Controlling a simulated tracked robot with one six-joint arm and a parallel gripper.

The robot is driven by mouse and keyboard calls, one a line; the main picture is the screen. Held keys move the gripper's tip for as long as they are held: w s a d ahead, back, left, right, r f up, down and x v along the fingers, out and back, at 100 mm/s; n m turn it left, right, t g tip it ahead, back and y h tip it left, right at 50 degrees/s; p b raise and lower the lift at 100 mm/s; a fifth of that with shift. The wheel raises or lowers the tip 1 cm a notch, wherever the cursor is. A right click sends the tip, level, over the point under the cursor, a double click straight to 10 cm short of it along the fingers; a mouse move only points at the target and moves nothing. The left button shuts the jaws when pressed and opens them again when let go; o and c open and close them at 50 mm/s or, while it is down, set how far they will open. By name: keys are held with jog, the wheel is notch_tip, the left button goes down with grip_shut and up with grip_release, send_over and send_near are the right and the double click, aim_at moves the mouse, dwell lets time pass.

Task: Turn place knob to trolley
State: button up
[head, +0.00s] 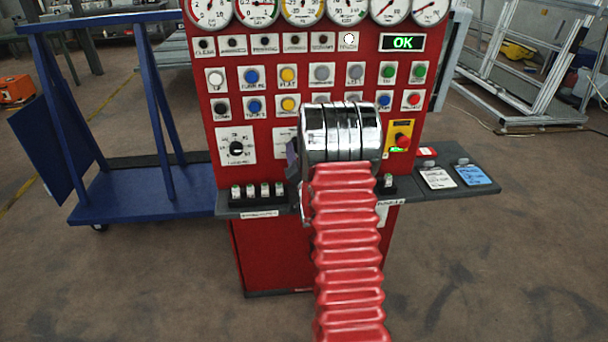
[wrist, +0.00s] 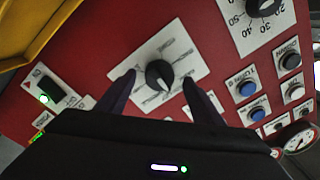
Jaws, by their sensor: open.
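The place knob (wrist: 160,75) is a black rotary knob on a white plate (wrist: 183,45) with several printed position labels, fixed to the red panel. The labels are too small to read, and I cannot tell which one the knob points at. My gripper (wrist: 159,77) is open, with one dark finger on each side of the knob in the wrist view. I see no clear contact with the knob. In the head view, my arm hides the knob and most of its plate (head: 282,136); a dark part of my gripper (head: 292,157) shows beside it.
Another black knob (head: 236,148) with a numbered scale is to the left on the panel. Rows of coloured buttons and gauges are above. A red knob on a yellow plate (head: 401,136) is to the right. A grey shelf (head: 229,207) juts out below. A blue trolley (head: 130,195) stands left.

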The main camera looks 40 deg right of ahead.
jog(key=v, duration=1)
jog(key=shift+s+a, duration=0.2)
